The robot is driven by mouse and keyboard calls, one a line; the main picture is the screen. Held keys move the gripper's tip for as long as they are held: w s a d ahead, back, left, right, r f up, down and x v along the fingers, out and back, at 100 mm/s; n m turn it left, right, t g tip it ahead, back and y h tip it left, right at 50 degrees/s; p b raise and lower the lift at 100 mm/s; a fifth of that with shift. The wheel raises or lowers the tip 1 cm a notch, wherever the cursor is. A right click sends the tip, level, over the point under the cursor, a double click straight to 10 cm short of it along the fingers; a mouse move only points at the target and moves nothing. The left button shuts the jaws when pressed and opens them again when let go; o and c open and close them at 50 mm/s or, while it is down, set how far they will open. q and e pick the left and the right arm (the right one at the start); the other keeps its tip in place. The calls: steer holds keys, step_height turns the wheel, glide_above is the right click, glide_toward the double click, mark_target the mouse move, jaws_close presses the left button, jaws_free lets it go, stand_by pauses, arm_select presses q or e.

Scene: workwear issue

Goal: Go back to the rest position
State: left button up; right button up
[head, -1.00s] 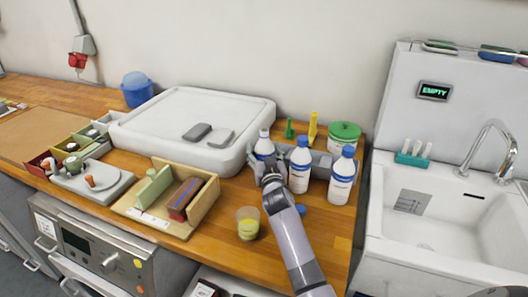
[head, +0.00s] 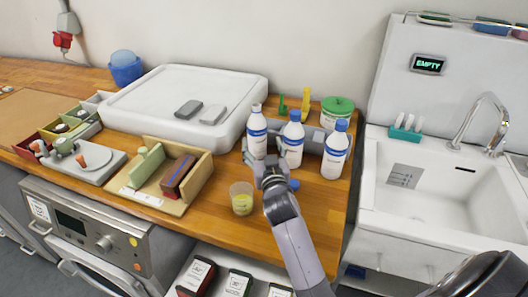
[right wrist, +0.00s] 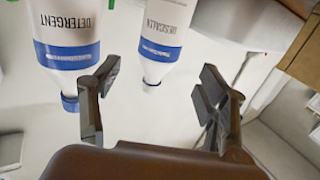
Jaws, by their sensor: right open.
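My right gripper (head: 263,163) is open and empty above the wooden counter, on the near side of the leftmost white bottle (head: 257,133). In the right wrist view the open fingers (right wrist: 160,100) are wide apart. Two bottles show beyond them, neck down in that picture: one labelled DETERGENT (right wrist: 68,25) with a blue cap, and one whose label starts DESCALIN (right wrist: 160,30). Neither is held. The leftmost bottle in the head view shows no blue cap. My left gripper is not in view.
Two blue-capped bottles (head: 293,140) (head: 336,152) stand close right of the gripper, by a grey holder. A loose blue cap (head: 293,185) and a cup with yellow contents (head: 241,199) are near my arm. A wooden divider box (head: 205,180) stands left; the sink (head: 440,195) is right.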

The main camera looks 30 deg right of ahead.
steer(key=shift+v, duration=1)
steer(key=shift+r, duration=0.1)
